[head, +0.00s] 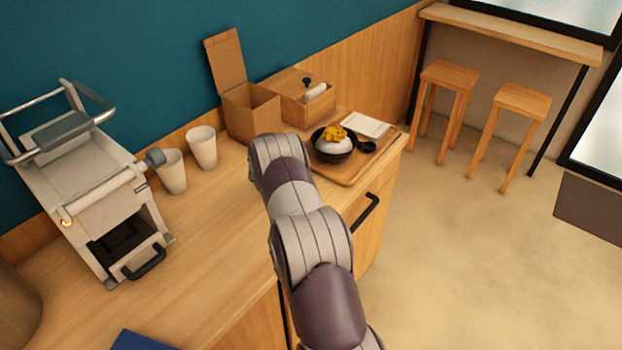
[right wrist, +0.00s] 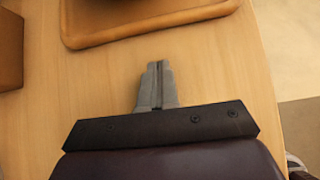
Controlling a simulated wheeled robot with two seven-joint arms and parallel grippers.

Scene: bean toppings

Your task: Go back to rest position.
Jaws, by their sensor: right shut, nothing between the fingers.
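My right arm (head: 315,240) reaches over the counter in the head view, and its gripper is hidden there behind the arm. In the right wrist view my right gripper (right wrist: 156,88) is shut and empty above bare wood, just short of the wooden tray (right wrist: 85,32). In the head view the tray (head: 352,174) holds a dark bowl (head: 333,155) of white food with a yellow topping (head: 334,133). A black spoon (head: 367,147) and a white card (head: 365,125) lie beside the bowl. My left gripper is not in view.
An open cardboard box (head: 252,112) and a wooden box (head: 307,108) stand behind the arm. Two white cups (head: 202,147) and a grey machine (head: 95,190) stand to the left. The counter between the machine and my arm is clear. Two stools (head: 451,75) stand on the floor at right.

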